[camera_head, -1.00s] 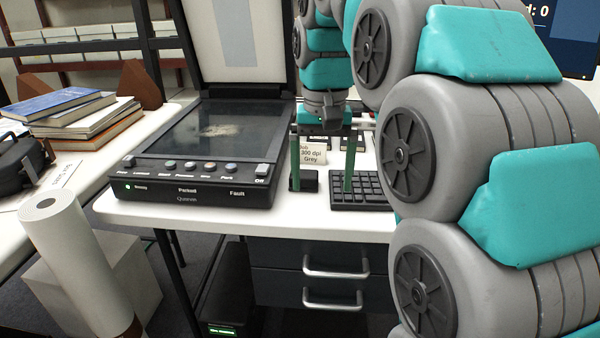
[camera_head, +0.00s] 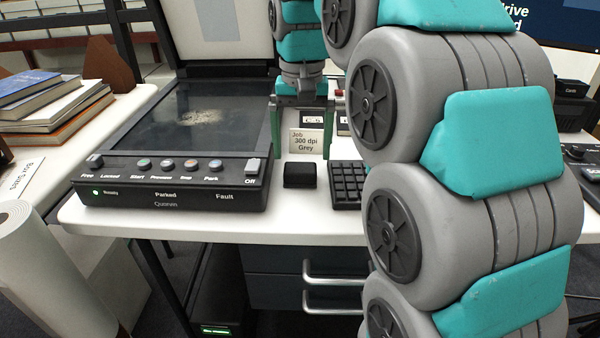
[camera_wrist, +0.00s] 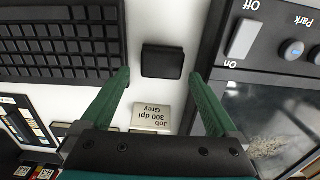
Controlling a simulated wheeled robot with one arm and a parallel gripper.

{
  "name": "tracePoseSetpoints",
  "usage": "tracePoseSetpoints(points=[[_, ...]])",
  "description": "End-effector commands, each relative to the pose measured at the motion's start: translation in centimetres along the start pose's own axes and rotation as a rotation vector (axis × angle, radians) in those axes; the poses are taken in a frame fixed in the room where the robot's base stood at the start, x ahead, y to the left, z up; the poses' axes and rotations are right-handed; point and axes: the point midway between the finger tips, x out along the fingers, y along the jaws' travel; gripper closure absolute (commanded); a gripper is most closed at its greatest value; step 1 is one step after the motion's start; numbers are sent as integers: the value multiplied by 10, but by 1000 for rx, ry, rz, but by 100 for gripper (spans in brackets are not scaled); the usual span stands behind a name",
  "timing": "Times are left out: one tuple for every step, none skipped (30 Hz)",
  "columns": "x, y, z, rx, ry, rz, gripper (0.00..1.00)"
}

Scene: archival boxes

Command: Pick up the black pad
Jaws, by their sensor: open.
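The black pad (camera_head: 300,174) is a small dark block on the white desk, between the scanner and the keyboard. In the wrist view the black pad (camera_wrist: 163,61) lies just beyond the fingertips, in line with the gap between them. My gripper (camera_head: 301,153) is open and empty. Its two green fingers point down behind the pad in the head view, one on each side of the job card. The wrist view shows my gripper (camera_wrist: 160,74) with its fingers apart, and no contact with the pad is visible.
The scanner (camera_head: 168,196) stands left of the pad, its lid raised. A keyboard (camera_head: 346,183) is close on the right. A card reading "Job 300 dpi Grey" (camera_head: 307,141) stands behind the pad. The white desk's front edge (camera_head: 290,229) is clear.

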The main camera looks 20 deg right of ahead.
Motion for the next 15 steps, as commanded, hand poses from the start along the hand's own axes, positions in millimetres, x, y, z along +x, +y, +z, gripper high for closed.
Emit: tracePoseSetpoints(points=[[3,0,1,0,-1,0,5],[4,-1,1,0,0,0,5],[8,-1,1,0,1,0,5],[10,-1,1,0,2,-1,5],[13,-2,2,0,1,0,5],[18,-2,3,0,-3,1,5],[22,-2,4,-1,-4,1,5],[26,-3,4,-1,-3,1,5],[31,-3,4,0,-1,0,5],[34,-3,3,0,-1,0,5],[38,-3,4,0,-2,1,5],[42,-3,4,0,-4,1,5],[45,-3,4,0,-3,1,5],[47,-3,4,0,-2,1,5],[48,-3,3,0,-1,0,5]])
